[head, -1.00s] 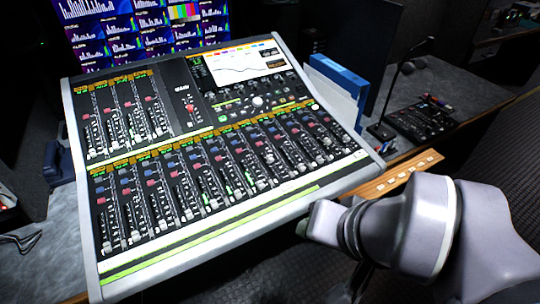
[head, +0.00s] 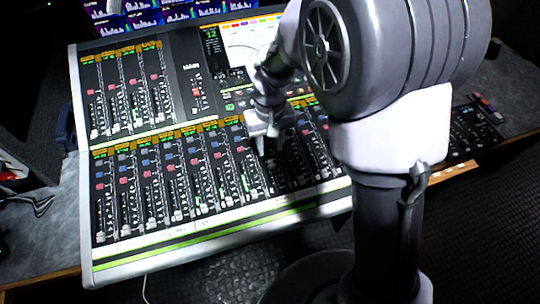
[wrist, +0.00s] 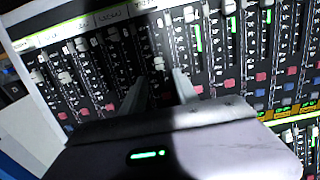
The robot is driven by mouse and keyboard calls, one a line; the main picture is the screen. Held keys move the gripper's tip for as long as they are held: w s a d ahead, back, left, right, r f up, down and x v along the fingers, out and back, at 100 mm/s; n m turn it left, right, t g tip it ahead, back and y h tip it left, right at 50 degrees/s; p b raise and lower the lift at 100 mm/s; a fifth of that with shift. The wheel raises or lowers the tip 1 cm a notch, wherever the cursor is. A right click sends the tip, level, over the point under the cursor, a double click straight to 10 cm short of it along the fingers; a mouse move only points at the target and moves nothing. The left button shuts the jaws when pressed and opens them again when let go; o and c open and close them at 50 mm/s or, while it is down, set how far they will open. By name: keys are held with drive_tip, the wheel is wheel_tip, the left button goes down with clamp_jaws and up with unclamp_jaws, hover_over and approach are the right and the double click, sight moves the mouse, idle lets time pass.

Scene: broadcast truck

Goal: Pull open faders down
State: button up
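The mixing console (head: 185,240) fills the middle of the head view, with a short upper fader bank and a long lower bank. Most white fader caps (head: 126,231) I can make out in the lower bank sit near the bottom of their slots. My gripper (head: 268,150) points down over the right part of the lower bank, and my arm hides the console's right end. Fader caps (wrist: 65,77) there stand at differing heights. I cannot tell whether the fingers touch a cap.
Monitors (head: 165,14) with level graphs stand behind the console. A small black control panel (head: 474,128) lies on the desk at right. The grey desk (head: 45,225) left of the console is largely clear, with a cable on it.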

sight(270, 161)
wheel_tip(270, 161, down, 7)
drive_tip(key=shift+r+b, duration=0.15)
drive_tip(key=shift+b, duration=0.9)
clamp_jaws()
idle(0.5)
